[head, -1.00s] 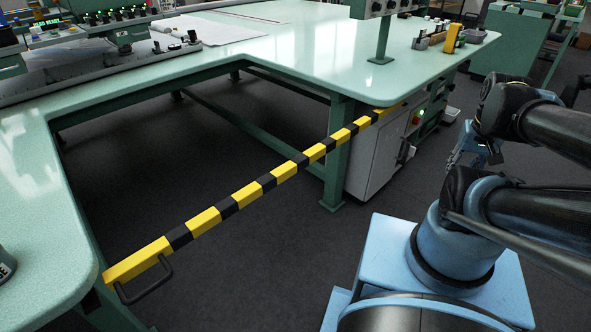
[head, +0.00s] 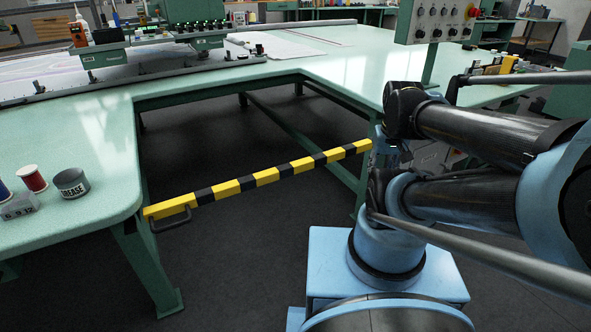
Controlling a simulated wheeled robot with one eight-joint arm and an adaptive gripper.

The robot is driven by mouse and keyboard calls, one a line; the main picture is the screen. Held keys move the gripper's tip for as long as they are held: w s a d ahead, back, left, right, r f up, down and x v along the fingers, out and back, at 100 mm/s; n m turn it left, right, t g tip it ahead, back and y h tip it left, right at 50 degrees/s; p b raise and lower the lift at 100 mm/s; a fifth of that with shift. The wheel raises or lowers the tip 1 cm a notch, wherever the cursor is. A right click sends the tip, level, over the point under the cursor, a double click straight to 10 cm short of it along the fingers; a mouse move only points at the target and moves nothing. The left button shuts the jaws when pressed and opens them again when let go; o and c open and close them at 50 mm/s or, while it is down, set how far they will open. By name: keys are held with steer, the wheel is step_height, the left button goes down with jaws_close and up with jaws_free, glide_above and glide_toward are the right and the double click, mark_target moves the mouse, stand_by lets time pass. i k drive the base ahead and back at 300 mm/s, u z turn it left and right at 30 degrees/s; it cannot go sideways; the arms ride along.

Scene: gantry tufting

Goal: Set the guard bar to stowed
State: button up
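The guard bar (head: 265,177), striped yellow and black, spans the opening between the two arms of the green table. It lies roughly level, just below the tabletop height. Its near left end is by the left table leg, with a dark loop handle (head: 172,221) under that end. Its far right end reaches the right side of the table, beside my arm. My gripper (head: 388,152) shows only in part among my arm links, near the bar's right end in the picture and far from the handle. Its fingers are too hidden to tell open from shut.
The green table (head: 75,160) wraps around the opening. A grease tin (head: 71,183) and a red spool (head: 33,179) stand on its left part. A control box (head: 437,22) stands on a post at right. The dark floor (head: 240,265) before the bar is clear.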

mark_target(209, 195)
steer(key=u, duration=1.95)
steer(key=k, duration=1.05)
steer(key=z, duration=0.9)
steer(key=i, duration=1)
steer(key=u, duration=0.05)
